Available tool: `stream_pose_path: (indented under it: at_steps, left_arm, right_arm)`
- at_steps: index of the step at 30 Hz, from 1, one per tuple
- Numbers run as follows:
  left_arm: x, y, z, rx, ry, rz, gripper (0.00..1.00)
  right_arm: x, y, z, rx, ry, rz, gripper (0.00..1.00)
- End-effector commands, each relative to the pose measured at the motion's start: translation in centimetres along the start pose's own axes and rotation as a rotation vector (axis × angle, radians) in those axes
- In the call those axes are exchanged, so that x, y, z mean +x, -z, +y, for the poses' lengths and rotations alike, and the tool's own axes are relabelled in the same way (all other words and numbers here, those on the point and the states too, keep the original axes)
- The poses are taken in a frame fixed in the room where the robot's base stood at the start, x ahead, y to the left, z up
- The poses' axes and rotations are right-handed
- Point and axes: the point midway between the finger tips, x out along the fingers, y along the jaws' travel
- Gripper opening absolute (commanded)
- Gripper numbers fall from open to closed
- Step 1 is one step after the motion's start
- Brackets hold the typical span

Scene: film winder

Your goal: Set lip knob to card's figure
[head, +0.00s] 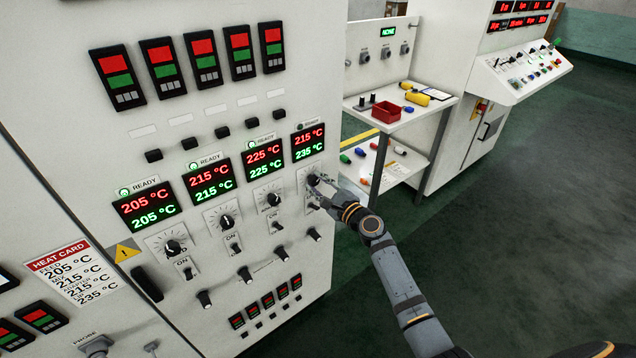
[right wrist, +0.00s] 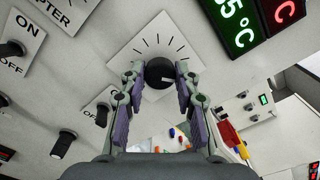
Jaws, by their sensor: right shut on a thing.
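The lip knob (right wrist: 159,74) is a black round knob with a white mark, on a white dial plate with black ticks. My right gripper (head: 318,186) is shut on it, one finger on each side in the right wrist view (right wrist: 157,80). Its white mark points right there. The fourth display (head: 308,142) above it reads 215 °C in red and 235 °C in green. Its ready lamp (head: 300,127) looks dark. The heat card (head: 72,272) at lower left ends with 235 °C. My left gripper is out of view.
Three more displays read 205, 215 and 225 °C, with lit green lamps, above dial knobs (head: 226,221) to the left. ON/OFF switches (right wrist: 102,115) sit close below the lip knob. A shelf cart (head: 400,118) with a red bin (head: 386,112) stands right; the floor there is free.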

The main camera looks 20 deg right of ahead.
Motion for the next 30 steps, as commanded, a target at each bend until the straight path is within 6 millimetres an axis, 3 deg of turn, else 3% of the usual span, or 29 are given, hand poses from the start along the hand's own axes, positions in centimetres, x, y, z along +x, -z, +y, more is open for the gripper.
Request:
stream_pose_path:
  at_steps: [17, 18, 21, 23, 30]
  left_arm:
    - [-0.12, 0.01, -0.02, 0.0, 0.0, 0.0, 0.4]
    - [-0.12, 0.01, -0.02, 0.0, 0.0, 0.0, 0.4]
    - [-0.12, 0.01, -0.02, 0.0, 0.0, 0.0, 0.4]
    - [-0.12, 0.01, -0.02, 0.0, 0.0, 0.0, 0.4]
    - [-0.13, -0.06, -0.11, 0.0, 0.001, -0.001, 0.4]
  right_arm:
    - [-0.03, 0.09, 0.12, 0.029, -0.002, 0.001, 0.0]
    - [-0.03, 0.1, 0.12, 0.029, -0.002, 0.001, 0.35]
    - [-0.03, 0.08, 0.1, 0.029, -0.001, 0.001, 0.49]
    - [-0.02, 0.06, 0.08, 0.028, -0.001, 0.001, 0.54]
    - [-0.03, 0.03, 0.03, 0.028, -0.001, 0.0, 0.54]
